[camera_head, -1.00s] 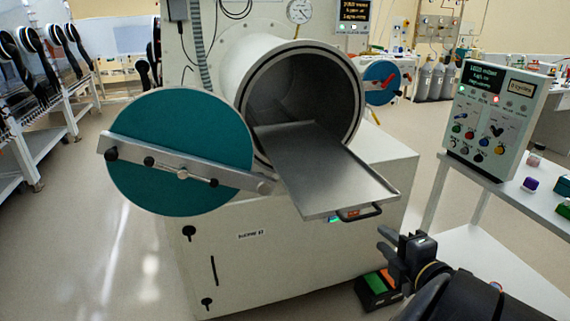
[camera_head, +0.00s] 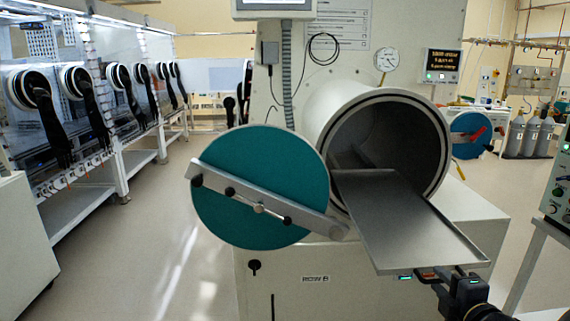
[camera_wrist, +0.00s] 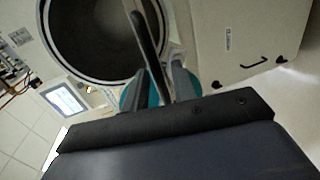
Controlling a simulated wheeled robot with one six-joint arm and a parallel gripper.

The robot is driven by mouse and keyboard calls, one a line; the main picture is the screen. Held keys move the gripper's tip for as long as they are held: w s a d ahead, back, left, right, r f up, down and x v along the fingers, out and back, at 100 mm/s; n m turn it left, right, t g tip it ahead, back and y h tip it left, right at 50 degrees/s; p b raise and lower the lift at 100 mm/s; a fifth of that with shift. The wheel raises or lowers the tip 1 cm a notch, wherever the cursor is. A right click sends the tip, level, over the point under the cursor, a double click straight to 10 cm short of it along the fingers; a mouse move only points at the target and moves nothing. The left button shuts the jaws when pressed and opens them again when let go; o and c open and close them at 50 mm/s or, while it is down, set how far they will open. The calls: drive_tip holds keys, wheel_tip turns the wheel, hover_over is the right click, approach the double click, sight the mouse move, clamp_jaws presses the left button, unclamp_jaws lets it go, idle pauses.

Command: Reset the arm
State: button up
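My gripper (camera_head: 456,290) is at the lower right of the head view, just below the front edge of the tray (camera_head: 410,222) and close to the tray's dark front handle (camera_head: 432,273). In the wrist view its two grey fingers (camera_wrist: 170,84) look apart, with a dark bar, which seems to be the tray edge-on, running down towards the gap. I see nothing held. I cannot tell whether the fingers touch the tray or handle. The tray sticks out of the open round chamber (camera_head: 322,112). The teal door (camera_head: 262,170) stands swung open at its left.
The white cabinet (camera_head: 375,292) under the chamber is close to my gripper. A control panel stand (camera_head: 556,195) is at the right edge. Glovebox ports with black gloves (camera_head: 45,110) line the left. The floor (camera_head: 150,255) left of the door is clear.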

sight(428, 265)
drive_tip(key=shift+w, duration=0.55)
drive_tip(key=shift+s, duration=0.15)
drive_tip(key=p+v, duration=0.1)
drive_tip(key=v, duration=0.9)
drive_tip(key=x, duration=0.9)
drive_tip(key=b+x, duration=0.1)
drive_tip(key=x, duration=0.4)
drive_tip(key=shift+r, duration=0.3)
drive_tip(key=shift+w, duration=0.6)
drive_tip(key=shift+a+r, duration=0.1)
